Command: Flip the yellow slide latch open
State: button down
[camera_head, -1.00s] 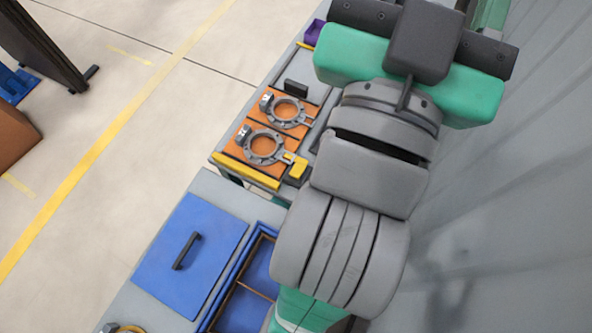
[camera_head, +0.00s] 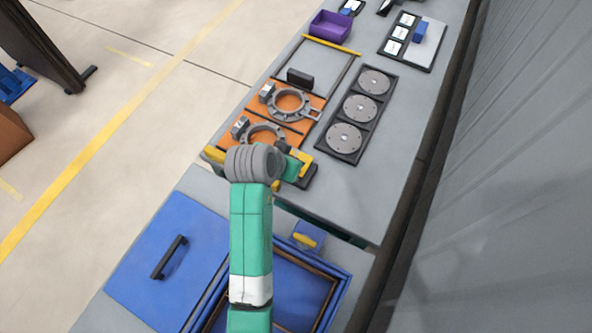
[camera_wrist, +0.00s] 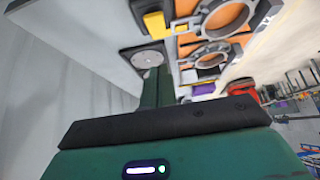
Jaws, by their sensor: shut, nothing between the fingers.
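The yellow slide latch (camera_head: 301,158) sits on a dark base at the near right corner of the orange fixture, partly hidden by my wrist in the head view. In the wrist view a yellow block on a dark base (camera_wrist: 154,22) shows at the top, and I take it to be the same latch. My gripper (camera_wrist: 157,72) is shut and empty, its green fingers reaching up from the dark palm bar. The fingers appear below the yellow block in that picture; I see no contact. In the head view my wrist hides the fingertips.
The orange fixture (camera_head: 253,116) holds two grey rings with clamps. A dark rack (camera_head: 329,155) with three round discs lies to its right. A purple bin (camera_head: 331,25) stands farther back. Nearer are a blue lid (camera_head: 150,222) and a small blue block with a yellow handle (camera_head: 307,240).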

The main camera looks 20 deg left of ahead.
jog(key=shift+f, duration=0.15)
jog(key=b+x, duration=0.1)
jog(key=x, duration=0.8)
jog(key=shift+w+f, duration=0.1)
jog(key=shift+f, duration=0.1)
jog(key=f, duration=0.3)
jog(key=shift+s+f, duration=0.2)
jog(key=shift+f, duration=0.4)
